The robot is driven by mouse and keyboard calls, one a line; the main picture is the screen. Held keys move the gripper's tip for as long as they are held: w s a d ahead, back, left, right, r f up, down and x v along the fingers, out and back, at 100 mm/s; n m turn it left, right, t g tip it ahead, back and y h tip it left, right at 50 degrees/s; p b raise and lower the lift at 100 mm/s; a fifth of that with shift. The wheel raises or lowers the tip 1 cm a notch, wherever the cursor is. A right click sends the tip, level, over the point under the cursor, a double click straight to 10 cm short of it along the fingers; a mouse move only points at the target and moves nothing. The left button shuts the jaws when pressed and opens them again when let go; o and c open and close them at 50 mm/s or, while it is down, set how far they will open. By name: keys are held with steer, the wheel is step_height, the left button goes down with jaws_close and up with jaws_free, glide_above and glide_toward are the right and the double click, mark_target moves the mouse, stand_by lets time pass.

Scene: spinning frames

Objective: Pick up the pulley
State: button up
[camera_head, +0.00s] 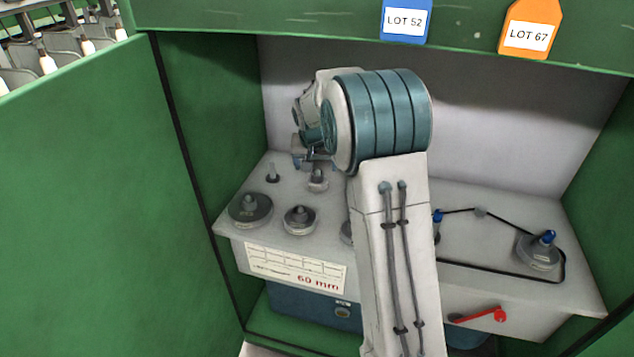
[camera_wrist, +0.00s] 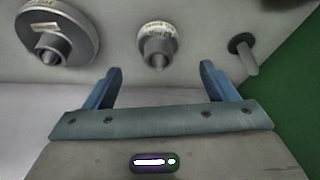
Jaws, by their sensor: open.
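Several grey disc pulleys stand on pegs on the light panel: a large one (camera_head: 250,210), a medium one (camera_head: 300,220) and a small one (camera_head: 317,183). Another is mostly hidden behind my arm. In the wrist view, a small pulley (camera_wrist: 155,42) with a pale label sits on its peg, beyond and between my fingertips. A larger labelled pulley (camera_wrist: 62,25) is to its left. My gripper (camera_wrist: 162,70) is open, its two blue fingers apart with nothing between them. In the head view it is partly hidden by my wrist, over the panel's back left.
A bare peg (camera_head: 272,175) stands at the back left. At right, a blue-capped pulley (camera_head: 538,252) carries a black belt, with a red lever (camera_head: 480,316) below. A label (camera_head: 297,268) reads "60 mm". Green walls (camera_head: 195,130) enclose both sides.

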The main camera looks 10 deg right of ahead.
mark_target(317, 172)
steer(key=x, duration=0.6)
steer(key=shift+w+d+f+b, duration=0.2)
steer(key=shift+f+b, duration=0.05)
steer(key=shift+b, duration=0.15)
steer(key=c, duration=1.1)
